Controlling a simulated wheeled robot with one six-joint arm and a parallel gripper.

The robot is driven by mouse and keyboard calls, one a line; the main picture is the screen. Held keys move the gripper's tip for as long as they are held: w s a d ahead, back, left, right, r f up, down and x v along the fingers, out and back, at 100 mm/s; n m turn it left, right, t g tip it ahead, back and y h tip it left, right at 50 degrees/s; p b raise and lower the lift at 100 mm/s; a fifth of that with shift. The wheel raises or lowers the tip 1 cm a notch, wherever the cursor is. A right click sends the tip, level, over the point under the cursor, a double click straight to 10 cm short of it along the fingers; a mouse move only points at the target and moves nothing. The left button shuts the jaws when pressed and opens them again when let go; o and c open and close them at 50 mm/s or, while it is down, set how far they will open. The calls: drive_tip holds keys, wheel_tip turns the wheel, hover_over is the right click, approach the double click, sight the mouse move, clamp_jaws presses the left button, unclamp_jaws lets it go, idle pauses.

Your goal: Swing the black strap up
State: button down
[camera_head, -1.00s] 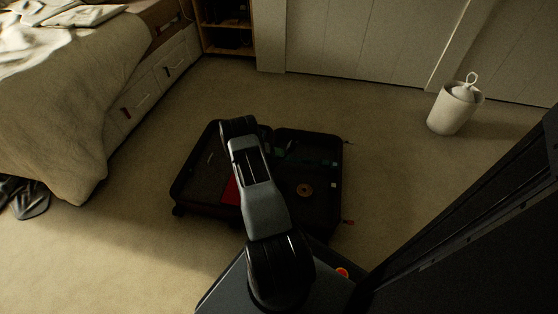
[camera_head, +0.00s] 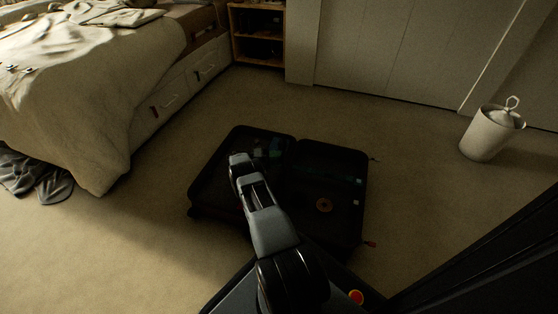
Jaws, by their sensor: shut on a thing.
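The open black suitcase (camera_head: 344,232) lies on the carpet in the middle of the head view, its two halves spread flat side by side. My arm reaches over the left half and hides part of it. My gripper is hidden behind the arm's own links, so its fingers do not show. I cannot pick out the black strap against the dark suitcase inside. An orange-brown ring (camera_head: 323,205) lies in the right half. Dim bluish-grey patches show at the back of the left half.
A bed with drawers (camera_head: 165,100) stands at the left, with dark cloth (camera_head: 35,178) on the floor beside it. A wooden shelf (camera_head: 258,35) is at the back. A white lidded bin (camera_head: 490,133) stands at the right. Carpet around the suitcase is clear.

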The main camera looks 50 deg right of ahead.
idle(0.4)
drive_tip(key=c, duration=0.6)
unclamp_jaws()
drive_tip(key=shift+w, duration=0.1)
